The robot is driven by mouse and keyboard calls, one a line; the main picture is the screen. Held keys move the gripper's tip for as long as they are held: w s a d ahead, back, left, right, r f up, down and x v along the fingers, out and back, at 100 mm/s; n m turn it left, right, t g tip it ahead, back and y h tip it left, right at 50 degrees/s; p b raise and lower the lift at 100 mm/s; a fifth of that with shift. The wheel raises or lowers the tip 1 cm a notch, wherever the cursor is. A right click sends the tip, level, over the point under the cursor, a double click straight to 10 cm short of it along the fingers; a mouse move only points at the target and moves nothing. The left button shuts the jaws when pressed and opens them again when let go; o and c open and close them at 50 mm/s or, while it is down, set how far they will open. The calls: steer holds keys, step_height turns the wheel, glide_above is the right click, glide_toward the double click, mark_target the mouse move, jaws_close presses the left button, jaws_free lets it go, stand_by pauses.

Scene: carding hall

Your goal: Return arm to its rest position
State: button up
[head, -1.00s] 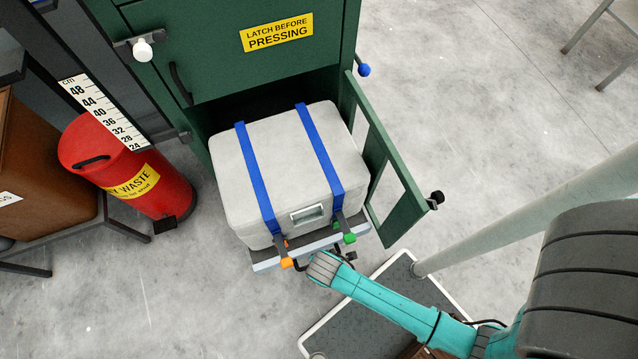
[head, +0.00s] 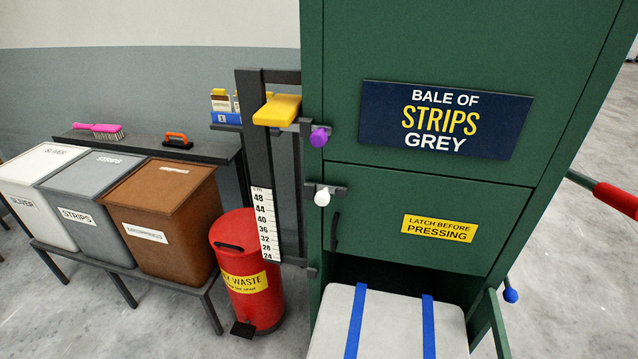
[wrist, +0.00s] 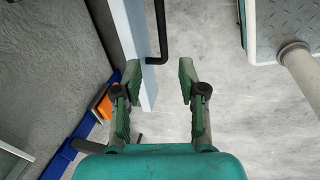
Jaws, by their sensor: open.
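My gripper (wrist: 187,82) is open and empty in the wrist view, its two green fingers apart over the grey floor. In the head view the bale (head: 392,322) sits in the green press's lower opening, cut off by the bottom edge. My arm and gripper are outside the head view.
The green press (head: 370,220) has its door (head: 497,325) open at right. A red waste bin (head: 250,285), brown bin (head: 160,215), grey bin (head: 85,205) and white bin (head: 30,180) stand left. A plate (wrist: 282,30) and pale post (wrist: 303,70) lie right in the wrist view.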

steer(key=s+d+r+m+t, duration=0.2)
steer(key=s+r+m+t, duration=0.1)
steer(key=r, duration=0.9)
steer(key=s+d+r+m+t, duration=0.1)
steer(key=s+r+m+t, duration=0.3)
steer(key=r, duration=0.8)
steer(key=s+d+r+m+t, duration=0.2)
steer(key=s+r+m+t, duration=0.2)
steer(key=r, duration=0.8)
steer(key=m+t, duration=0.1)
steer(key=m, duration=0.1)
steer(key=shift+d+r+m, duration=0.3)
